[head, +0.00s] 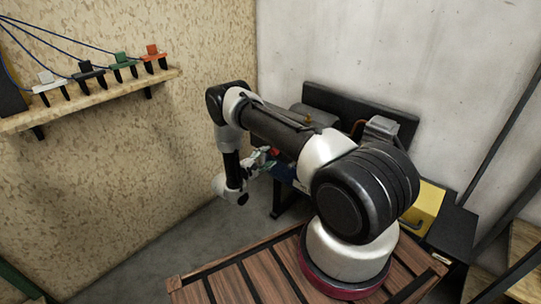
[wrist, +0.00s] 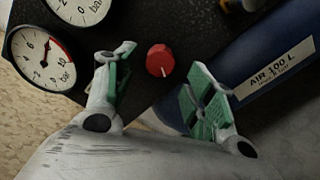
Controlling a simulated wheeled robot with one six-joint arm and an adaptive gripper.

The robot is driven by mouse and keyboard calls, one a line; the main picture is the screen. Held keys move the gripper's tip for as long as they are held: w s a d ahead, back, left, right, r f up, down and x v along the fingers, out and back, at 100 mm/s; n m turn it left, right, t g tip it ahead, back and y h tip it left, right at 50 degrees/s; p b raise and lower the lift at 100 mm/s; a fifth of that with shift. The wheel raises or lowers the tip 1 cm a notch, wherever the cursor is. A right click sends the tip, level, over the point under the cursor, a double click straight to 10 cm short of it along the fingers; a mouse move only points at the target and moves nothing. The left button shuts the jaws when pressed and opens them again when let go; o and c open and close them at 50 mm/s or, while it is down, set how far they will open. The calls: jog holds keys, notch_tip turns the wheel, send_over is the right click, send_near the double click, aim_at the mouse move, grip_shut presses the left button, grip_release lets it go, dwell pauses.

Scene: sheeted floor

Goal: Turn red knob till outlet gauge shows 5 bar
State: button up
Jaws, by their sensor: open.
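The red knob (wrist: 160,60) sits on a dark panel in the wrist view, its pale index mark facing down. My gripper (wrist: 162,64) is open, with one green-padded finger on each side of the knob in the picture; I cannot tell whether either touches it. A round white gauge (wrist: 40,58) marked in bar, with a red arc, is at the left. A second bar gauge (wrist: 82,8) is cut off by the top edge. Which is the outlet gauge is not readable, nor is either needle clear. In the head view my gripper (head: 262,158) is at the unit, partly hidden by my arm.
A blue tank (wrist: 235,75) labelled AIR 100 L lies right of the knob, close to the right finger. In the head view a wooden shelf (head: 100,97) on the left wall holds several coloured clamps with cables. A yellow box (head: 427,205) stands at the right.

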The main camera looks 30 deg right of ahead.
jog(key=v, duration=0.8)
jog(key=shift+s+a, duration=0.1)
jog(key=shift+a, duration=0.1)
